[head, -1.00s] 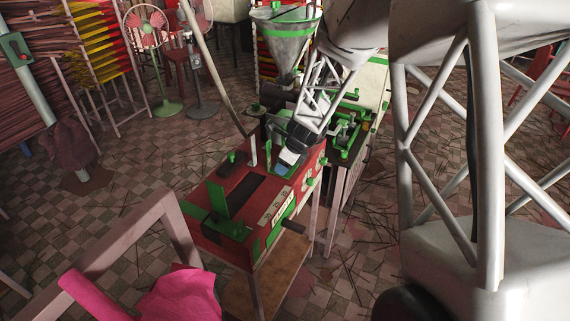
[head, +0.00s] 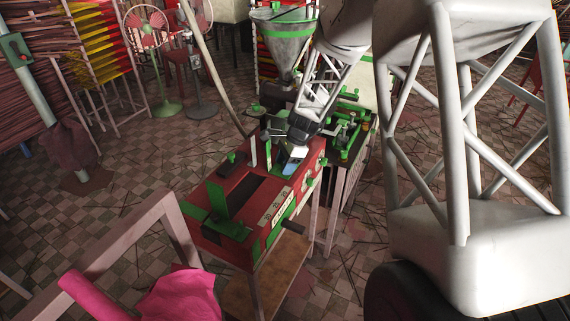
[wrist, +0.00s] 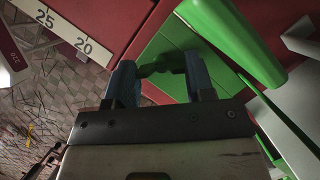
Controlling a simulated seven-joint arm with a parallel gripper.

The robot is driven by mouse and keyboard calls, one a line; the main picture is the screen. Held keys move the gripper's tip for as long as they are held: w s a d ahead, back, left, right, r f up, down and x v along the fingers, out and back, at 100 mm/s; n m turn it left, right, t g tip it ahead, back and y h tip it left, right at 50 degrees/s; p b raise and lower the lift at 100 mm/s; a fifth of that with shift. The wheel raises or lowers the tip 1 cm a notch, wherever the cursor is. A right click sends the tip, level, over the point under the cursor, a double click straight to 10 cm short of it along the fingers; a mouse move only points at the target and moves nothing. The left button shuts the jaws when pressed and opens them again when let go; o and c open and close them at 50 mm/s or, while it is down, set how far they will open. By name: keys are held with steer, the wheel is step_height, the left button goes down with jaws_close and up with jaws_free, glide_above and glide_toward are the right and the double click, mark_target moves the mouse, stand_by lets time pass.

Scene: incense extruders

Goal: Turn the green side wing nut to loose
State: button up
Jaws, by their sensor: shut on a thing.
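In the wrist view the green wing nut (wrist: 165,64) sits between the two blue fingers of my gripper (wrist: 162,78), against a green plate (wrist: 160,42) on the red machine body. The fingers are shut on the nut, one at each end of it. In the head view my gripper (head: 293,161) is at the far end of the red extruder (head: 229,186), and I cannot make out the held nut there.
A large green bar (wrist: 235,38) stands close beside the right finger. A scale strip (wrist: 62,32) marked 25 and 20 lies at the left. In the head view, a second green-fitted machine (head: 347,138) stands just right of my gripper.

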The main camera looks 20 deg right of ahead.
steer(key=n+g, duration=0.1)
steer(key=n, duration=0.2)
steer(key=n+g+h, duration=0.1)
steer(key=n, duration=0.2)
steer(key=shift+w, duration=0.15)
stand_by(0.4)
steer(key=o, duration=0.9)
steer(key=shift+m, duration=0.3)
